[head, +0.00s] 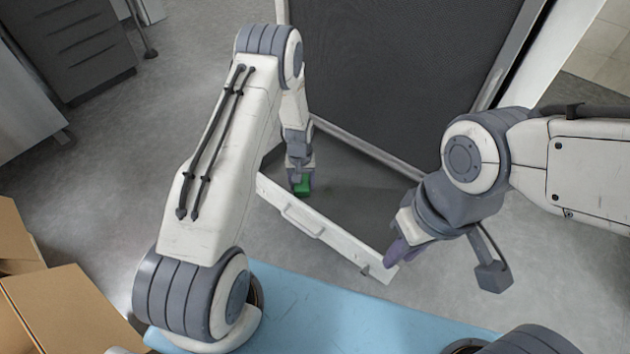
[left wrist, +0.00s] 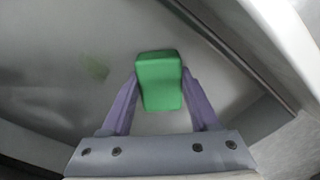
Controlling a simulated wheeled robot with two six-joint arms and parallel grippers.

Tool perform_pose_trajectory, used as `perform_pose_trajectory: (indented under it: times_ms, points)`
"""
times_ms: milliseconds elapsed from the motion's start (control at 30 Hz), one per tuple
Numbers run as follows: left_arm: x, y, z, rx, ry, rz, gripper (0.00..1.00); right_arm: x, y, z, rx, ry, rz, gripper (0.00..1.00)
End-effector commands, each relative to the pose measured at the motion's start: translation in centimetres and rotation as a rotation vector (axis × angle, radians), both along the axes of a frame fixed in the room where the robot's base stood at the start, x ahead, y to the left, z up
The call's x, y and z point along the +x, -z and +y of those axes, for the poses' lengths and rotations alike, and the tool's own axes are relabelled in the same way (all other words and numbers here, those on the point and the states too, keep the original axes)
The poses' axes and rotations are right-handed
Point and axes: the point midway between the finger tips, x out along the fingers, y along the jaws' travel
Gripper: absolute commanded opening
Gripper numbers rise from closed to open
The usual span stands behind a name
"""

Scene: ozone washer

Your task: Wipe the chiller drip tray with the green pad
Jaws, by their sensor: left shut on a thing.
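The green pad (head: 302,185) is held in my left gripper (head: 300,184), inside the left part of the pulled-out drip tray (head: 318,229). In the left wrist view the pad (left wrist: 160,80) sits between the two purple fingers of the gripper (left wrist: 160,92), which are shut on it. I cannot tell whether the pad touches the tray floor. A faint greenish stain (left wrist: 95,67) lies on the tray floor, left of the pad in that view. My right gripper (head: 398,254) is at the tray's front right corner; its finger gap is hidden.
The dark mesh panel of the chiller (head: 400,70) rises behind the tray. A blue surface (head: 350,310) lies in front, nearest me. Cardboard boxes (head: 60,310) stand at lower left, and a dark drawer cabinet (head: 75,45) at upper left. The grey floor left of the tray is clear.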

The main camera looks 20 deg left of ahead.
Motion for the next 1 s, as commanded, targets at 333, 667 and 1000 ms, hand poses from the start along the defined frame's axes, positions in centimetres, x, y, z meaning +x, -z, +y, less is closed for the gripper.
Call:
perform_pose_trajectory:
  times_ms: [333,667,1000]
  points:
    - [-0.1,-4.4,0.1,0.0,-0.001,0.001,0.17,0.0,-3.5,0.0,0.0,0.0,0.0,0.27]
    - [0.0,-7.3,0.0,0.0,0.001,0.001,0.17,0.0,-6.1,0.0,0.0,0.0,0.0,0.27]
    - [0.0,-8.1,-0.1,0.0,0.001,0.001,0.17,0.0,-6.8,0.0,0.0,0.0,0.0,0.27]
